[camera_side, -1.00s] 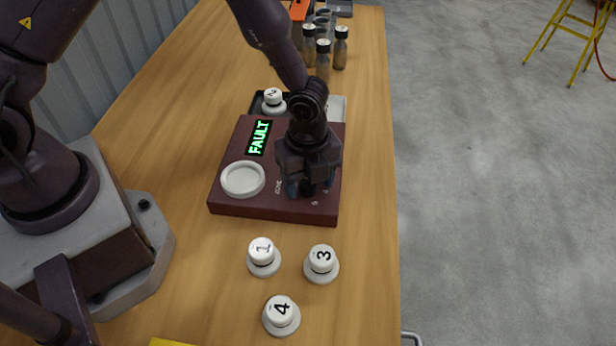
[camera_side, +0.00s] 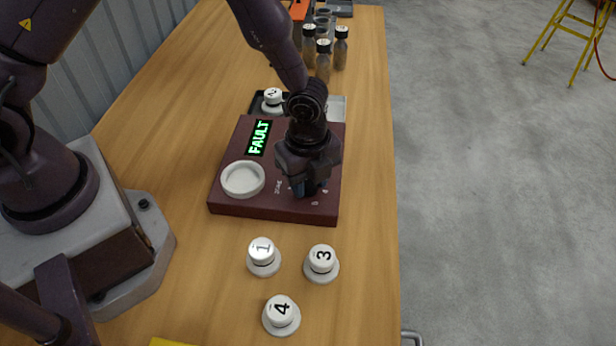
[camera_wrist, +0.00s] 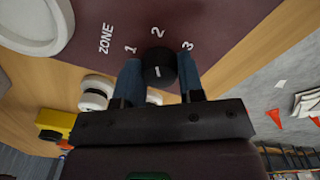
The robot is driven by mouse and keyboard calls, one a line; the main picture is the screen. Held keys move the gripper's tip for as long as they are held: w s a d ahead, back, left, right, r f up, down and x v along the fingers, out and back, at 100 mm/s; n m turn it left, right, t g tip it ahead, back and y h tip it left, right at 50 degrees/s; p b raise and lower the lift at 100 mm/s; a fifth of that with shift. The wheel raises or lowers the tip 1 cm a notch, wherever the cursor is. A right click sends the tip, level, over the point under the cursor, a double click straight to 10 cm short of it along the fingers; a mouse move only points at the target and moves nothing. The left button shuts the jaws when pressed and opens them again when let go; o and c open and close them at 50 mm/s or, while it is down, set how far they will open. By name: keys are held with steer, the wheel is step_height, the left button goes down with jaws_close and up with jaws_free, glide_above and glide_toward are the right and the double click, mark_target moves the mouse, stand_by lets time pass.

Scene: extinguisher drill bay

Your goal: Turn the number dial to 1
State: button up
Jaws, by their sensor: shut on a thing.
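The number dial (camera_wrist: 160,68) is a small black knob with a short white mark, on a dark red panel box (camera_side: 233,206). Printed numbers 1 (camera_wrist: 131,50), 2 (camera_wrist: 158,32) and 3 (camera_wrist: 187,46) arc around its far side, next to the word ZONE (camera_wrist: 106,39). The mark lies roughly crosswise in the wrist view; I cannot tell which number it points at. My gripper (camera_wrist: 159,62) is shut on the dial, one blue finger on each side. In the side view my gripper (camera_side: 309,187) hides the dial.
The box has a green FAULT display (camera_side: 259,137) and a white ring (camera_side: 243,179). White knobs marked 1 (camera_side: 263,257), 3 (camera_side: 321,264) and 4 (camera_side: 281,315) stand in front; another (camera_side: 273,101) stands behind. Several bottles (camera_side: 324,60) stand at the back.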

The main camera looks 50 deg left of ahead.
mark_target(308, 181)
steer(key=n, duration=0.5)
steer(key=shift+r, duration=0.1)
steer(key=n, duration=0.5)
steer(key=shift+n, duration=0.4)
steer(key=o, duration=0.9)
step_height(308, 181, up, 13)
steer(key=shift+f, duration=0.1)
stand_by(0.3)
